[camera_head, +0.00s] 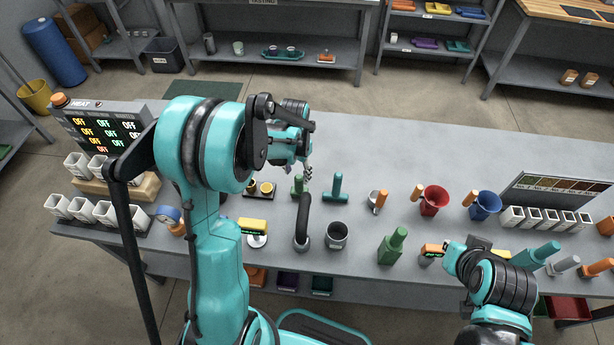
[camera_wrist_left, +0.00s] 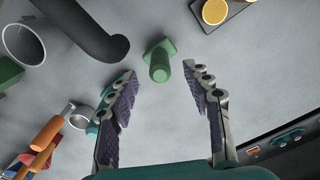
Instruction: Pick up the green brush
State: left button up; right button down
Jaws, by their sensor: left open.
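The green brush (camera_head: 298,186) stands on the grey table, just below my left gripper (camera_head: 307,168) in the head view. In the left wrist view the brush (camera_wrist_left: 160,62) shows its handle end toward the camera, beyond and between the two open fingertips of my left gripper (camera_wrist_left: 160,85). The jaws are empty and apart from the brush. A teal brush-like tool (camera_head: 338,187) lies to its right in the head view; one finger partly hides it in the wrist view. My right gripper (camera_head: 462,255) is low at the right; its fingers are not clear.
A black curved pipe (camera_head: 303,220) and a dark cup (camera_head: 337,235) stand nearby, in front of the brush. A larger green tool (camera_head: 392,246) is farther right. The table behind the brush is clear.

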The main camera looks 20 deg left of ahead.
aim_at(298, 177)
pick_arm(q)
jog(key=shift+w+f, duration=0.25)
notch_tip(298, 177, down, 3)
jog(key=shift+d+r+b, duration=0.1)
jog(key=shift+b, duration=0.2)
jog(key=shift+f, duration=0.35)
notch_tip(298, 177, down, 5)
jog(key=shift+w+r+b, duration=0.1)
jog(key=shift+r+b, duration=0.1)
jog(key=shift+b, duration=0.6)
jog(key=shift+r, duration=0.1)
jog(key=shift+c, duration=0.9)
grip_shut()
